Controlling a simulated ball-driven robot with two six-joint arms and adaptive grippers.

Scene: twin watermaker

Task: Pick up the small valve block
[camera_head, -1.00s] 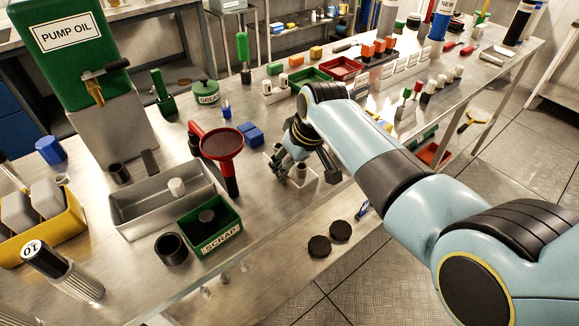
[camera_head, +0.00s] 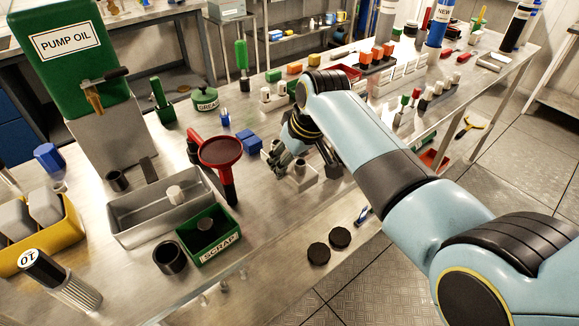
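A small pale metal block with a round port on top, which looks like the valve block (camera_head: 299,181), sits on the steel bench near its front edge. My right gripper (camera_head: 304,168) reaches in from the right and hangs low over this block. Its dark fingers look spread, one at the block's left and one at its right. I cannot tell whether either finger touches the block. The gripper and wrist hide part of the block's back. My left gripper is not in view.
Blue blocks (camera_head: 249,141) lie just left of my gripper. A red funnel (camera_head: 220,151), a green scrap bin (camera_head: 208,236) and a grey tray (camera_head: 160,232) stand farther left. Two black discs (camera_head: 329,245) lie in front. Several small parts crowd the bench behind.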

